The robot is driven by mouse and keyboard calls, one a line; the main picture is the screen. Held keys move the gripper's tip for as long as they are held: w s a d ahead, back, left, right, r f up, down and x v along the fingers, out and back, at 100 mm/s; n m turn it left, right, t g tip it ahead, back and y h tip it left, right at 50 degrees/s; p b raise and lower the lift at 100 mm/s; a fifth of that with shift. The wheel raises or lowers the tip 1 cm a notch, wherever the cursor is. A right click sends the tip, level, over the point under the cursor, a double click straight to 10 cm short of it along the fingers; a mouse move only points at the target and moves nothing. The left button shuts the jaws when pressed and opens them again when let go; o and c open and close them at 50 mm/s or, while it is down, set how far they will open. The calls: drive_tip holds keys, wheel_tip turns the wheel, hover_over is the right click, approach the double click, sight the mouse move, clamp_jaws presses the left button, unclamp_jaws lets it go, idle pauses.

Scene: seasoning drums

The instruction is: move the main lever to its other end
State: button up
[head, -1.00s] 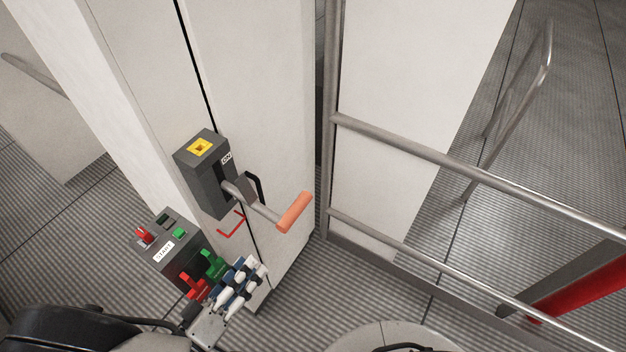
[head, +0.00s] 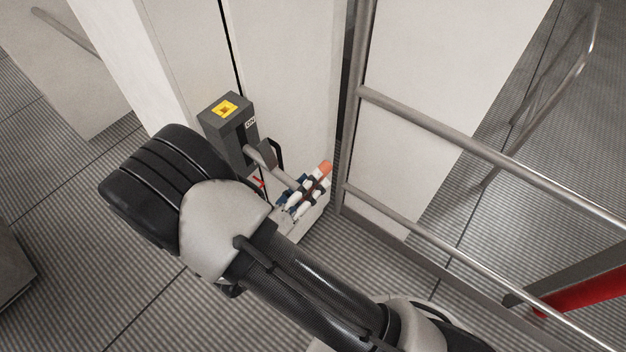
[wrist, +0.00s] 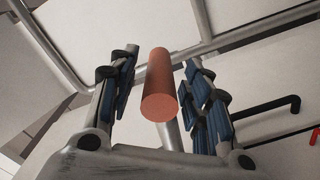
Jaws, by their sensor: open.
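The main lever is a grey bar with an orange grip (head: 325,168), coming out of a dark grey switch box (head: 228,128) with a yellow top and an "ON" label. The lever points out to the right and toward the camera. My gripper (head: 308,188) is at the orange grip, and its fingers hide part of it in the head view. In the wrist view the orange grip (wrist: 160,85) lies between the two open fingers of my gripper (wrist: 158,92), with a gap on each side. The fingers do not appear to press on it.
The box is mounted on a pale cabinet (head: 290,60). A black handle (wrist: 268,120) is beside the lever. A metal railing (head: 440,130) stands to the right. My arm covers the area where the start panel stood. Ribbed floor (head: 120,300) lies open at lower left.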

drive_tip(key=shift+x, duration=0.8)
drive_tip(key=shift+c, duration=0.4)
clamp_jaws()
drive_tip(key=shift+a, duration=0.1)
